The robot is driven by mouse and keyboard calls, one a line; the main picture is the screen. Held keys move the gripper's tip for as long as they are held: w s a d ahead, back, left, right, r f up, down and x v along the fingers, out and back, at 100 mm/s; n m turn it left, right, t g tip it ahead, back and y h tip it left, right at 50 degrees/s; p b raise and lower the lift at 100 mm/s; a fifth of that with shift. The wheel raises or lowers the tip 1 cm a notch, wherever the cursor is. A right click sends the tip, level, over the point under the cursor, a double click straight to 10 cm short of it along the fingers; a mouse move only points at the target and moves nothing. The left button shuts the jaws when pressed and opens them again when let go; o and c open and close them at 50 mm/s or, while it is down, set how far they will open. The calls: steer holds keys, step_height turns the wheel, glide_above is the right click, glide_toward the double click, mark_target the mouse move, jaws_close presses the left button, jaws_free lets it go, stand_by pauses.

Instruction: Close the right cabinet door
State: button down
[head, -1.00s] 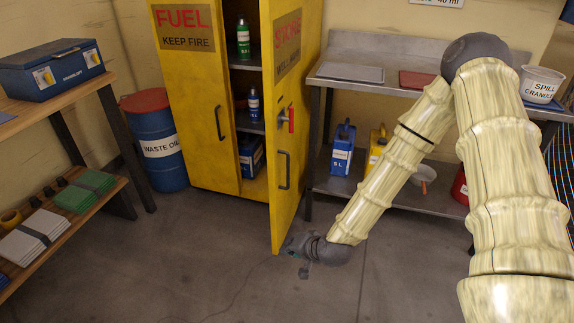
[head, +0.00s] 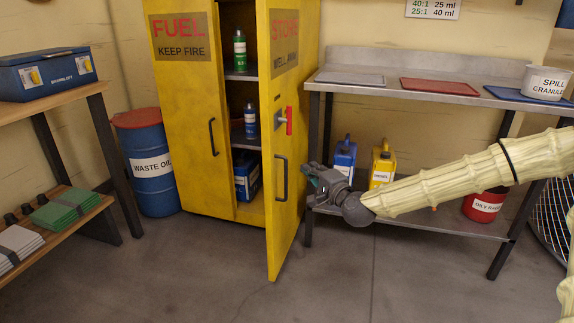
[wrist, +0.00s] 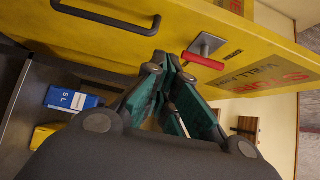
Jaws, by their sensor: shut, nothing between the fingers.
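The right cabinet door (head: 286,215) is yellow and stands open, swung out toward me from the yellow cabinet. It carries a dark bar handle (head: 281,178) and a red latch lever (head: 289,121). In the wrist view the door (wrist: 225,30) spans the top, with its handle (wrist: 110,22) at upper left and the red lever (wrist: 203,60) just beyond the fingers. My gripper (head: 308,172) is shut and empty, on the right side of the door at about handle height. Its green-padded fingers (wrist: 166,60) point toward the door. I cannot tell whether they touch it.
The left door (head: 180,110) is beside the opening, where bottles stand on shelves. A metal bench (head: 440,92) with blue and yellow jugs below stands close behind my gripper. A blue waste oil drum (head: 152,165) is at left. The floor in front is clear.

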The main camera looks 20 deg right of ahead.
steer(key=w, duration=0.1)
steer(key=b, duration=0.4)
glide_toward(277, 147)
steer(key=w+d, duration=0.1)
steer(key=w, duration=0.3)
steer(key=shift+w+a+f, duration=0.15)
steer(key=shift+w+a, duration=0.2)
steer(key=shift+a, duration=0.4)
steer(key=shift+a, duration=0.1)
